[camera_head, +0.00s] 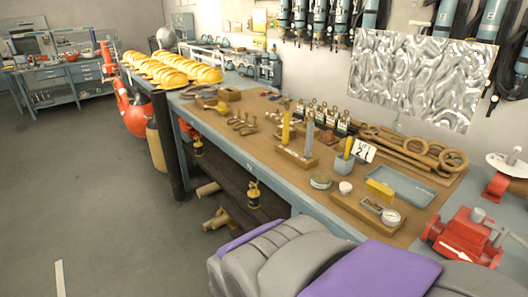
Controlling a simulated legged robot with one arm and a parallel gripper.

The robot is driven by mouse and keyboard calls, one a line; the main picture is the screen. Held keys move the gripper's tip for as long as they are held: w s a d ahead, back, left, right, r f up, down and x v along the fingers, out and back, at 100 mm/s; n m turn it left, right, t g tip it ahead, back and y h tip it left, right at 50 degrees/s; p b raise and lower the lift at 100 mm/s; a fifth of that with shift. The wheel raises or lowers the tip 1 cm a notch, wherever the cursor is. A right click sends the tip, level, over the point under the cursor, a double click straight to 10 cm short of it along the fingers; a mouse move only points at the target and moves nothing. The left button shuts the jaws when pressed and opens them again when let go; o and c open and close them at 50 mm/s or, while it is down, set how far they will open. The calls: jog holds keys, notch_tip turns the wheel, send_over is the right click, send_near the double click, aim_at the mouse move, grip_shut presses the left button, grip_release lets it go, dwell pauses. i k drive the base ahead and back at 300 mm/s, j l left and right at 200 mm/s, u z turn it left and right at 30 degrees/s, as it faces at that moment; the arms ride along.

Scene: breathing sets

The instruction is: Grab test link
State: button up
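No item on the workbench (240,145) is clearly marked as the test link, so I cannot tell which one it is. Long brown links with ring ends (420,150) lie at the back right of the bench. Small brown metal pieces (243,124) lie left of the middle. A wooden board with a round gauge (390,216) is near the front right. A card reading about "21" (363,150) stands by a small grey holder (344,164). My gripper's fingers do not show; only grey and purple parts, apparently mine, fill the bottom.
A blue-grey tray (400,187) and a red valve-like device (463,238) are at the right. Yellow helmets (170,70) cover the bench's far end. The floor (70,170) at left is mostly clear.

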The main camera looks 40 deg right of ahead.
aim_at(373, 204)
jog(key=i, duration=1.8)
jog(key=i+z, duration=0.2)
jog(key=z, duration=0.3)
jog(key=i+j+z, duration=0.1)
jog(key=z, duration=0.35)
jog(key=i+j+z, duration=0.2)
jog(key=z, duration=2.95)
jog(key=j, duration=0.1)
